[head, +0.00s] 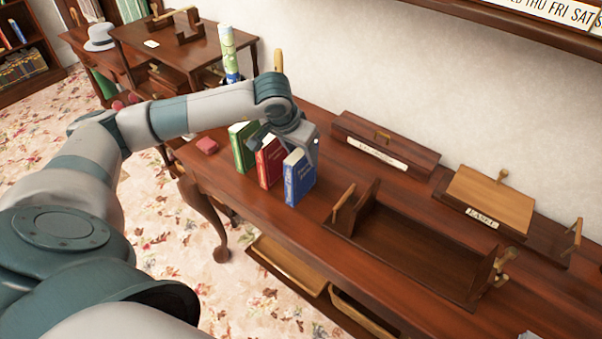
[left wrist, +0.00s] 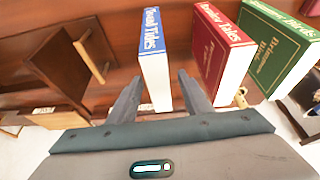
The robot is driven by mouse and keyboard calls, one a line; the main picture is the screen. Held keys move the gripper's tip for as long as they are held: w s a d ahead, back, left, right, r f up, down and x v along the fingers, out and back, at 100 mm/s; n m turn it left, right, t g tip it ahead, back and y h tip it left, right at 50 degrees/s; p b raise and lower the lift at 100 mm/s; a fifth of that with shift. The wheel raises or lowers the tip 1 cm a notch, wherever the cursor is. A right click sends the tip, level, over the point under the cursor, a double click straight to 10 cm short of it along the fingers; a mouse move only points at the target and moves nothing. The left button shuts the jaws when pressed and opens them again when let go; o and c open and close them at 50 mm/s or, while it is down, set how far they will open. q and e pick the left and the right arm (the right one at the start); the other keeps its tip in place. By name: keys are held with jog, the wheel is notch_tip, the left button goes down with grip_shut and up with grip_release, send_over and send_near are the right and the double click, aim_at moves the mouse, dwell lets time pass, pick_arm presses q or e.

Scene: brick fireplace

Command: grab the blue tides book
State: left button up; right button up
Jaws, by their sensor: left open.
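The blue tides book (head: 299,178) stands upright on the dark wooden table, at the right end of a row of three. In the left wrist view the blue book (left wrist: 152,60) shows its spine, with "Tides" in white. My left gripper (head: 292,143) is at the top and back side of the blue book, with its arm reaching over from the left. In the left wrist view the open gripper's fingers (left wrist: 160,94) lie on either side of the book's pale page block. I cannot tell if either finger touches it. My right gripper is in neither view.
A red book (head: 269,162) stands close left of the blue one, then a green book (head: 242,146). An empty wooden book rack (head: 420,244) is on the table to the right. Wooden boxes (head: 385,143) stand along the wall. A small red object (head: 207,145) lies at the left.

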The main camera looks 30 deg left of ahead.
pick_arm(q)
jog(key=shift+a+f+b, duration=0.25)
jog(key=shift+f+b, duration=0.1)
jog(key=shift+f, duration=0.05)
